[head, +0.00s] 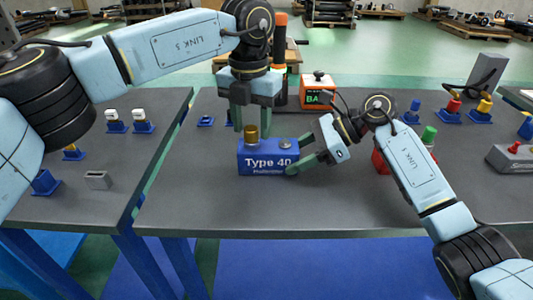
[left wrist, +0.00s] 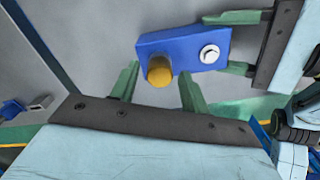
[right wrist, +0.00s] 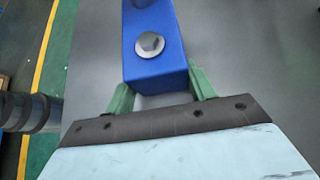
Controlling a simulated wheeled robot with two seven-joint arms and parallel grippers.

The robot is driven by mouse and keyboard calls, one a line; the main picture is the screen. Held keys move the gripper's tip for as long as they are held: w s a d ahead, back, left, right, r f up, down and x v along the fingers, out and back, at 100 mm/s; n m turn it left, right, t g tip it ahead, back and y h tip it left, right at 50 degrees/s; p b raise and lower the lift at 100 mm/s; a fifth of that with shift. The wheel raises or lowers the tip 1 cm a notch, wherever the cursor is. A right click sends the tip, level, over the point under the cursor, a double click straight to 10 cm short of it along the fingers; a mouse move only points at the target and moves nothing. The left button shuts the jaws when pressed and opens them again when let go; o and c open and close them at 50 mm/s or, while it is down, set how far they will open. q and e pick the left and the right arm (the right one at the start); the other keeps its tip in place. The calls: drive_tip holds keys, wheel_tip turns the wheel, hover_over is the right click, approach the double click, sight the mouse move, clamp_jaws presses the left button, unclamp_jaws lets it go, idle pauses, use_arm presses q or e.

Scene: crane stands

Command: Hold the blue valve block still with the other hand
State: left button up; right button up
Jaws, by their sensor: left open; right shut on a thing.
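My right gripper (head: 305,160) is shut on the block's right end; the right wrist view shows a green finger on each side of the block (right wrist: 153,60). My left gripper (head: 238,118) points down above and behind the block. In the left wrist view its green fingers (left wrist: 158,88) are open, apart, near the brass cylinder (left wrist: 160,71), which is not gripped.
An orange box with a display (head: 318,92) stands behind the block. A green-topped red item (head: 429,135) is partly hidden behind my right arm. Blue-based parts (head: 446,112) stand at right; white-topped ones (head: 142,122) stand on the left table. The table front is clear.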

use_arm(q)
drive_tip(key=m, duration=0.7)
idle(0.5)
drive_tip(key=c, duration=1)
clamp_jaws()
drive_tip(key=shift+r, duration=0.15)
drive_tip(key=n, duration=0.4)
drive_tip(key=shift+n, duration=0.3)
drive_tip(key=shift+r+n, duration=0.1)
drive_tip(key=shift+n, duration=0.2)
